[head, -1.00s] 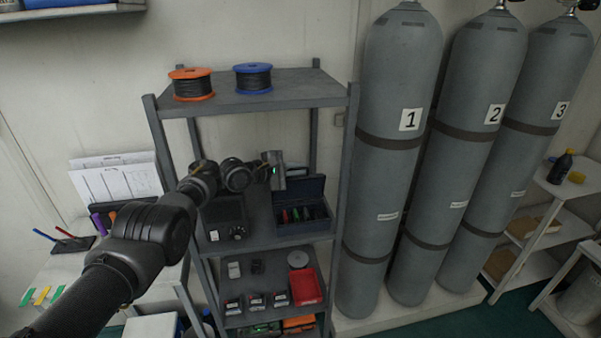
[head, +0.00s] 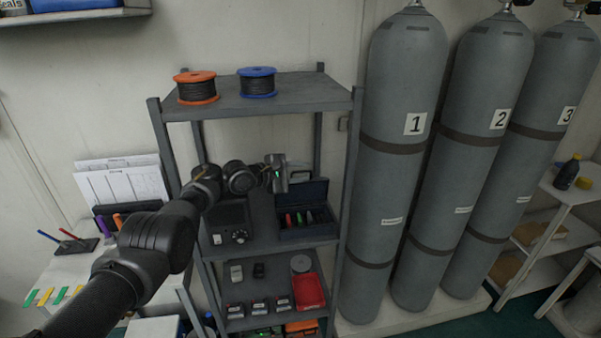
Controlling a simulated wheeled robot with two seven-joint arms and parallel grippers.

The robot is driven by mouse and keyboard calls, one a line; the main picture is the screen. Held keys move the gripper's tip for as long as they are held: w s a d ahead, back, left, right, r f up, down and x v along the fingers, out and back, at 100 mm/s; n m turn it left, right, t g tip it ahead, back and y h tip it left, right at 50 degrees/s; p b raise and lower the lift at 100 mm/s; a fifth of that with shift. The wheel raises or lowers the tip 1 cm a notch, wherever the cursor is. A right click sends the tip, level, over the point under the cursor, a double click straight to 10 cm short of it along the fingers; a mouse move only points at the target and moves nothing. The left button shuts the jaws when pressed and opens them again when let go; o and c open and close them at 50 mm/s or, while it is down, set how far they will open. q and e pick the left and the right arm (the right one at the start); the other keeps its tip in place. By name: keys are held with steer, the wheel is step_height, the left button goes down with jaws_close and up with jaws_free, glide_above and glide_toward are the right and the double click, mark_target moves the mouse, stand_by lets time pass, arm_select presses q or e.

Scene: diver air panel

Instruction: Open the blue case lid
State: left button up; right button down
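The dark blue case (head: 307,232) stands on the middle shelf of the grey rack, at its right side. Its lid (head: 304,193) is raised and stands up at the back, and red, green and dark items show inside. My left gripper (head: 280,172) is at the end of the arm from the left, in front of the rack. In the picture it is just left of and above the raised lid. I cannot tell if it touches the lid, or whether its fingers are open. My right gripper is not in view.
The rack's top shelf (head: 310,95) holds an orange spool (head: 196,88) and a blue spool (head: 258,82). A dark box with a knob (head: 239,237) is left of the case. Grey cylinders (head: 398,190) stand close on the right.

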arm_select(q)
steer(key=shift+r, duration=0.1)
step_height(320, 180, up, 3)
steer(key=shift+r+p, duration=0.15)
steer(key=shift+p, duration=0.5)
steer(key=s+r, duration=0.9)
steer(key=s, duration=0.5)
steer(key=shift+d+r, duration=0.25)
steer(key=shift+d, duration=0.05)
